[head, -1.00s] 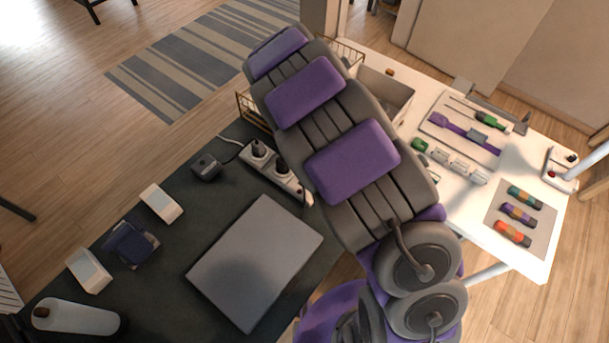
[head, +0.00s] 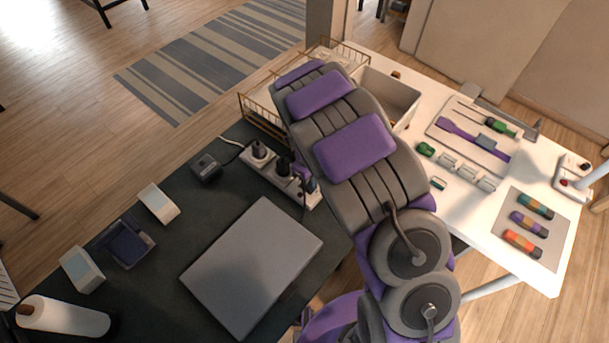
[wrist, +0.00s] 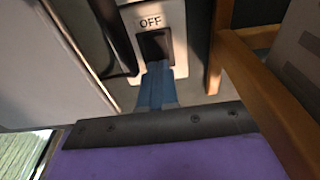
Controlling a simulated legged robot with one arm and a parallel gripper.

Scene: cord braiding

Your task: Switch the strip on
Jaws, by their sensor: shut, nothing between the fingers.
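The white power strip (head: 256,166) lies on the dark desk beside the grey laptop-like slab, with black plugs in it. Its right end is partly behind my arm. In the wrist view the strip's end (wrist: 180,20) shows a black rocker switch (wrist: 153,42) with the word OFF above it. My gripper's blue fingers (wrist: 156,72) are together and empty, with their tips at the lower edge of the switch. Whether they touch it I cannot tell. In the head view a small part of my gripper (head: 311,186) shows by the strip's right end.
The closed grey slab (head: 252,265) lies in front of the strip. A black adapter (head: 206,168) sits to its left. A wire basket (head: 262,117) stands behind. In the wrist view a black cord (wrist: 113,35) runs close left and a wooden bar (wrist: 262,95) close right.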

